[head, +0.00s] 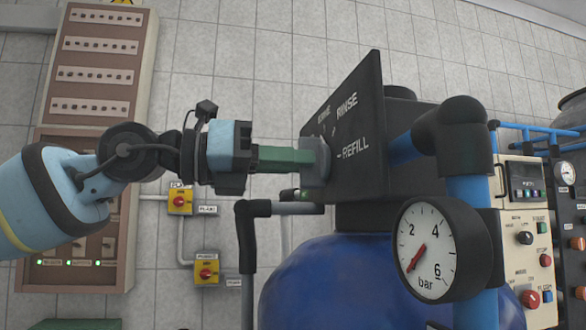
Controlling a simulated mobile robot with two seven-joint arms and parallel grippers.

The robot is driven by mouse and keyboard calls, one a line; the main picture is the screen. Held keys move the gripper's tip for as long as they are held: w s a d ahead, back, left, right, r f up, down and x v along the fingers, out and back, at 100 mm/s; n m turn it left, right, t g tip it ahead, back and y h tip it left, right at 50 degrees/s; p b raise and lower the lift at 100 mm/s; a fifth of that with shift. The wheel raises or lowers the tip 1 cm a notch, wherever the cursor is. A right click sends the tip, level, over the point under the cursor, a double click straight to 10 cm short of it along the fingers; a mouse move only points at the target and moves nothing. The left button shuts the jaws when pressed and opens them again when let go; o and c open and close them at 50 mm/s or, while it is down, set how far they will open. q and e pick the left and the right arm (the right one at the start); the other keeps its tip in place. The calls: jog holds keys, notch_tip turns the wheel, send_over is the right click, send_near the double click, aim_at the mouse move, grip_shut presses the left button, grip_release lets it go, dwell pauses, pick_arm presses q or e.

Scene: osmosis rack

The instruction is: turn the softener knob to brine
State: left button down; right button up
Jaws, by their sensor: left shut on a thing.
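The softener knob (315,162) is a grey round knob on a dark valve head panel (365,95). White labels on the panel read RINSE and REFILL. Another label at the upper left is partly legible and looks like BRINE. My left gripper (303,160) comes in from the left with green fingers shut on the knob. The fingers and the viewing angle hide much of the knob's face, so I cannot tell which label it points to. My right gripper is not in view.
A pressure gauge (432,250) on a blue pipe stands right of the panel. A blue tank (325,285) is below. Dark pipe (246,235) runs under my left gripper. Yellow switch boxes (180,201) and a beige breaker cabinet (95,90) are on the tiled wall. A control box (525,200) is at right.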

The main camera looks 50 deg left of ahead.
pick_arm(q)
jog(key=shift+m, duration=1.2)
jog(key=c, duration=1.4)
grip_release()
jog(key=shift+c, duration=0.2)
jog(key=shift+s, duration=0.1)
jog(key=b+v, duration=0.2)
jog(key=v, duration=0.5)
jog(key=shift+s+a, duration=0.2)
jog(key=shift+s, duration=0.1)
